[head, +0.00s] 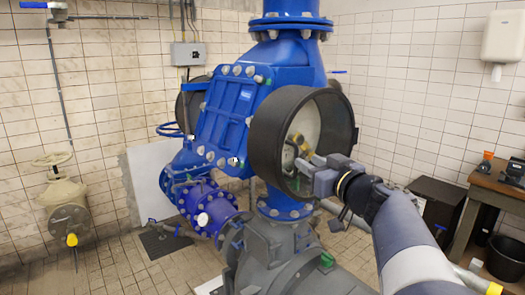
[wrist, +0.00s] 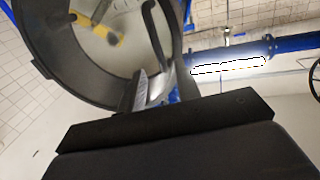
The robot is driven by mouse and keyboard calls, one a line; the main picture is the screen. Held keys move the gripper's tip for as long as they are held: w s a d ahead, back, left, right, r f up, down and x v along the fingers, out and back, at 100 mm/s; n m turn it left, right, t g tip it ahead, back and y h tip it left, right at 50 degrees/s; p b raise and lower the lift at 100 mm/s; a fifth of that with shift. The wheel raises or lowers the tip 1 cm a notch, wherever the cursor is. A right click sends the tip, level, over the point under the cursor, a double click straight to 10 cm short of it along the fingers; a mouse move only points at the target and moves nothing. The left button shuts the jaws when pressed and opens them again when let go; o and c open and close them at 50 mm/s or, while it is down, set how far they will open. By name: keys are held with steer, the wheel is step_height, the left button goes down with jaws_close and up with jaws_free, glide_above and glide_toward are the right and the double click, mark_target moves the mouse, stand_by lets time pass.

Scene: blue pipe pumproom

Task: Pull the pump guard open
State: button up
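The pump guard (head: 275,138) looks like a round black drum-shaped cover on the front of the blue pump, with a pale inner face and a yellow part inside. In the wrist view its black rim (wrist: 45,75) fills the upper left, and a dark curved handle-like bar (wrist: 152,30) stands in front of the pale face. My gripper (head: 309,172) is at the lower right of the guard's mouth. In the wrist view my gripper (wrist: 162,84) has its fingers apart, with the bar's lower end near the left finger. Whether they touch is unclear.
The blue pump body (head: 228,108) and pipes stand behind the guard. A grey machine housing (head: 275,250) lies below. A wooden bench (head: 490,185) and black bucket (head: 508,258) are at right. A beige valve (head: 62,195) stands at left. Some tiled floor is clear at front left.

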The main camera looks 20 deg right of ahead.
steer(key=w, duration=0.2)
steer(key=w+a+p, duration=0.1)
steer(key=w, duration=0.1)
steer(key=shift+w, duration=0.35)
steer(key=shift+c, duration=0.5)
jaws_close()
